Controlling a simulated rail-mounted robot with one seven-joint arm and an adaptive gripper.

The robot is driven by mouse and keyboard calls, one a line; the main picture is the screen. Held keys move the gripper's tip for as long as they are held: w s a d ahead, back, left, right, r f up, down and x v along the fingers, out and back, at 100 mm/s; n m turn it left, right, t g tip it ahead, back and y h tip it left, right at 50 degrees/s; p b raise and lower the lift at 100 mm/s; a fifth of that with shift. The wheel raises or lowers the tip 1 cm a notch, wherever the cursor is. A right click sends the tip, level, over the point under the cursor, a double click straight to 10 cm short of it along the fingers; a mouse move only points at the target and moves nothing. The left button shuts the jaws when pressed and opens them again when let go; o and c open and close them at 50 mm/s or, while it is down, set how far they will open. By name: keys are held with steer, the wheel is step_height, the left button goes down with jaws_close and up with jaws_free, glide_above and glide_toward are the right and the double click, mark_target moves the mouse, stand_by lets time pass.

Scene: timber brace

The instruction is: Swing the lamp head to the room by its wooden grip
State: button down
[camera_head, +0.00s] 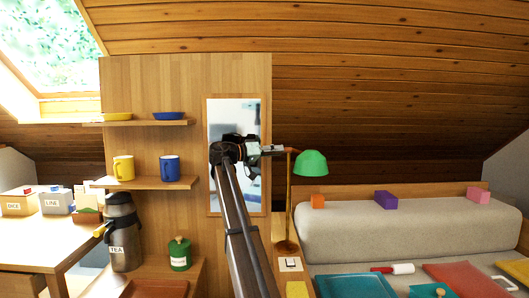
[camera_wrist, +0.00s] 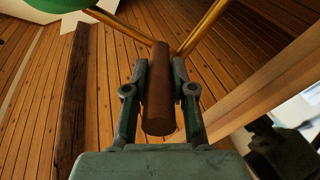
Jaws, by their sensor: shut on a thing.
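The lamp has a green head (camera_head: 310,164) on a thin brass post (camera_head: 289,205), standing beside the sofa in the head view. The head hangs to the right of the post. My gripper (camera_head: 280,150) reaches the top of the post from the left. In the wrist view, my gripper (camera_wrist: 159,92) is shut on the brown wooden grip (camera_wrist: 158,95), with one finger on each side of it. Brass rods (camera_wrist: 205,25) run from the grip's far end. A piece of the green head (camera_wrist: 45,5) shows at the top left. In the head view the wooden grip is too small to make out.
A mirror (camera_head: 221,180) on the wooden panel stands behind my arm. Shelves with a yellow mug (camera_head: 123,167) and a blue mug (camera_head: 169,168) are to the left. The grey sofa (camera_head: 400,232) with coloured blocks lies to the right. The sloped timber ceiling (camera_head: 400,90) rises behind the lamp.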

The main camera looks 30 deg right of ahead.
stand_by(0.3)
steer(key=c, duration=1)
jaws_free()
steer(key=shift+a, duration=0.1)
steer(key=a, duration=0.4)
steer(key=w+a, duration=0.1)
steer(key=a, duration=0.6)
steer(key=shift+w+a, duration=0.2)
steer(key=shift+a, duration=0.15)
